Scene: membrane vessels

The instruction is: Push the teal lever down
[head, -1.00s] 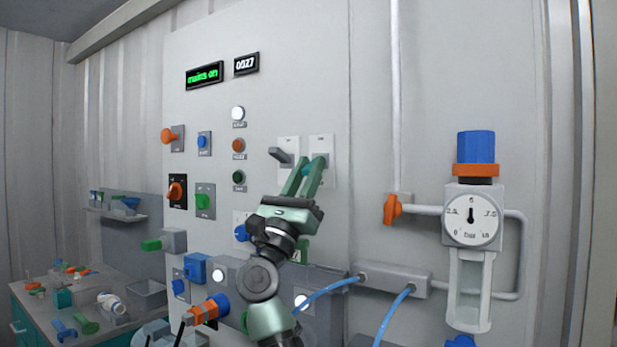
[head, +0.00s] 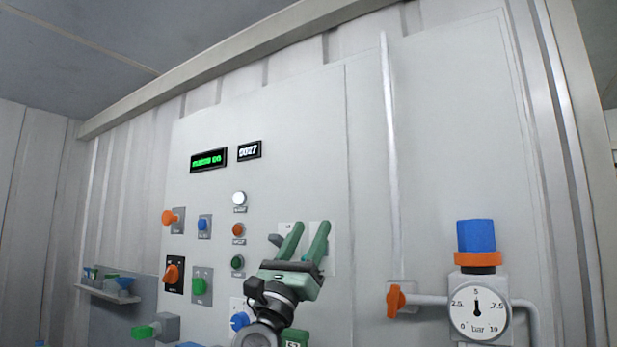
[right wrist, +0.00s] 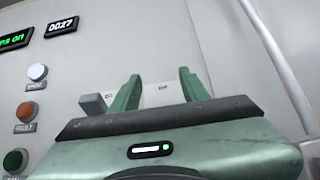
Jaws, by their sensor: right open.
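Two pale switch plates sit side by side on the panel. The left one has a grey lever (head: 275,240), also in the right wrist view (right wrist: 93,104). The right plate (head: 331,245) is largely covered by my right gripper (head: 310,228). A small teal bit beside its right finger seems to be the teal lever; most of it is hidden, so its position cannot be told. My right gripper is open, its fingers pointing up in front of the plates. In the right wrist view its fingers (right wrist: 159,75) stand apart with nothing visibly held. My left gripper is not in view.
Left of the plates are a white lamp (head: 239,198), an orange-red button (head: 238,230) and a green button (head: 237,262). Further left are several knobs. On the right stand a pressure gauge (head: 477,322) and an orange valve handle (head: 395,300). The panel above the gripper is clear.

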